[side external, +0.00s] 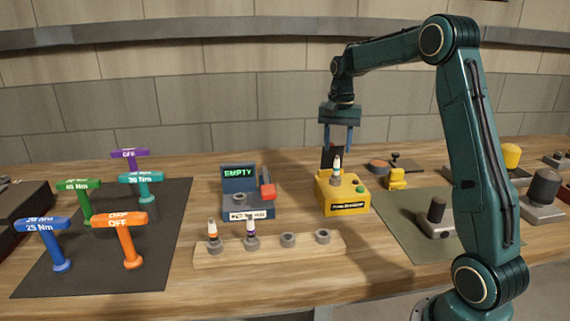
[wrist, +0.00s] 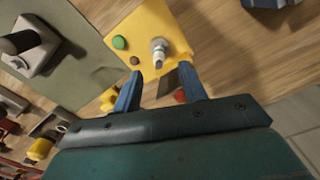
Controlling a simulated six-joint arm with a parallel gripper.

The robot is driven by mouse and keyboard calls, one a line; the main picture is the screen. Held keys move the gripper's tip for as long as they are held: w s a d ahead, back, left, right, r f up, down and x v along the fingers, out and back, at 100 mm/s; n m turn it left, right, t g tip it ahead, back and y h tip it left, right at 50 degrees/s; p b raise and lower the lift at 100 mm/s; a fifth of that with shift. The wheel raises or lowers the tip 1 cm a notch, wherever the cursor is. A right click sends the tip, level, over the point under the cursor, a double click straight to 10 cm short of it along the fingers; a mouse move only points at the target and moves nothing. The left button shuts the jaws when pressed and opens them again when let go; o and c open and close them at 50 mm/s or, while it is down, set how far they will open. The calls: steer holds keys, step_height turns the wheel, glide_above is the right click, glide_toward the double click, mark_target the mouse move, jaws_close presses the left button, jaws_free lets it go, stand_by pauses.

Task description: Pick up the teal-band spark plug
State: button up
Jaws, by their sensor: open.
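A spark plug (side external: 337,171) with a white top and a bluish band, which looks like the teal-band one, stands upright in the yellow box (side external: 343,197). In the wrist view the plug (wrist: 158,47) shows as a pale metal tip in the yellow box (wrist: 146,22), and its band is hard to make out. My gripper (side external: 337,150) is open and points down, above the box. In the wrist view the plug lies just beyond the gap between my fingertips (wrist: 161,71), and nothing is between them.
A wooden rack (side external: 270,252) holds an orange-band plug (side external: 212,231) and a purple-band plug (side external: 250,229); two sockets are empty. A tester (side external: 240,178) reading EMPTY stands left of the box. Coloured torque handles (side external: 127,226) stand on a dark mat. A yellow part (side external: 397,179) sits right of the box.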

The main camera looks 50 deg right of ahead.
mark_target(337, 157)
steer(key=shift+f, duration=0.9)
steer(key=shift+f, duration=2.6)
jaws_close()
